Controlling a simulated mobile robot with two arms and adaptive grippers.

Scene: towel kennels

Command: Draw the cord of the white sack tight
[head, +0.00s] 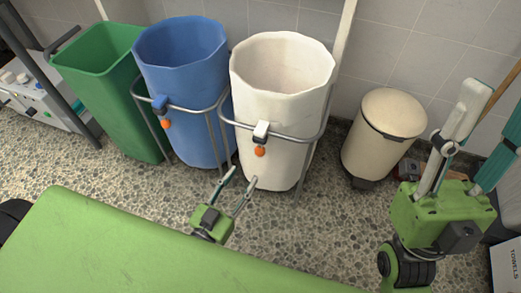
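The white sack (277,104) hangs upright in a metal ring stand, its wide mouth open. On its front sits a white cord lock (261,131), with an orange ball (260,151) hanging just below. My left gripper (244,174) is open and empty, below and slightly left of the orange ball in the picture. Its fingers point up toward the sack front, and I see no hold on the ball. My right gripper (496,103) is open at the right edge, well away from the sack. One of its fingers is partly cut off by the frame.
A blue sack (185,90) with its own blue lock and orange ball stands close left. A green bin (115,100) is further left. A cream lidded bin (383,140) stands to the right. A wall is behind. Speckled floor (315,225) is clear in front.

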